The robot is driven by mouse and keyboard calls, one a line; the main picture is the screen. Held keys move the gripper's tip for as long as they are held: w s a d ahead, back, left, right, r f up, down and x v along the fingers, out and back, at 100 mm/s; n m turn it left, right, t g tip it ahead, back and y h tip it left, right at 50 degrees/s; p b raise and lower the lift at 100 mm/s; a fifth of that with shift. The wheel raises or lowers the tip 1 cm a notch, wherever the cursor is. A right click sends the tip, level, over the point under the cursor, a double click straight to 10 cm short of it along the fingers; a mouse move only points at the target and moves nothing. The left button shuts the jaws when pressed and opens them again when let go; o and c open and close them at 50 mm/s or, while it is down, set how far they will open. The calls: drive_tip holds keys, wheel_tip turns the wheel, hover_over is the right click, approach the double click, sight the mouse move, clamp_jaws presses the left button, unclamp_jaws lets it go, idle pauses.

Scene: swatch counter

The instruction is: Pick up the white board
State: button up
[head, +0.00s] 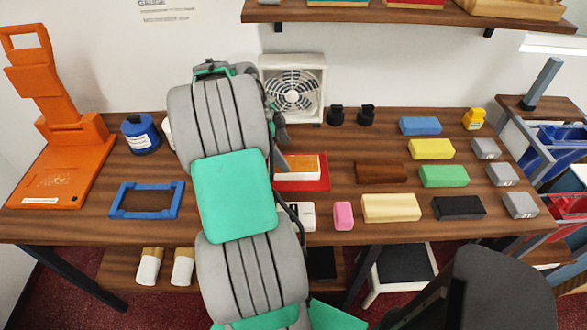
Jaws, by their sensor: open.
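The palest board among the coloured ones is a cream-white block (391,207), which I take as the white board. It lies flat near the front of the wooden counter (330,226), right of centre, and is fully visible. My gripper (281,146) is mostly hidden behind my own arm. Its visible part is over the counter by the left edge of a red tray (303,186), well to the left of and behind the cream-white board. It is open, apart from that board, and I see nothing held in it.
Beside the board are a pink block (343,216), a black board (459,207), a brown board (381,172) and a green board (444,176). A blue frame (146,214) and an orange stand (60,150) are at left. A dark chair (497,285) stands in front at right.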

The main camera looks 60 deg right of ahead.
sight(293, 164)
drive_tip(key=p+x, duration=0.1)
drive_tip(key=x, duration=0.5)
drive_tip(key=shift+d+f, duration=0.1)
drive_tip(key=shift+c, duration=0.5)
drive_tip(key=c, duration=1.5)
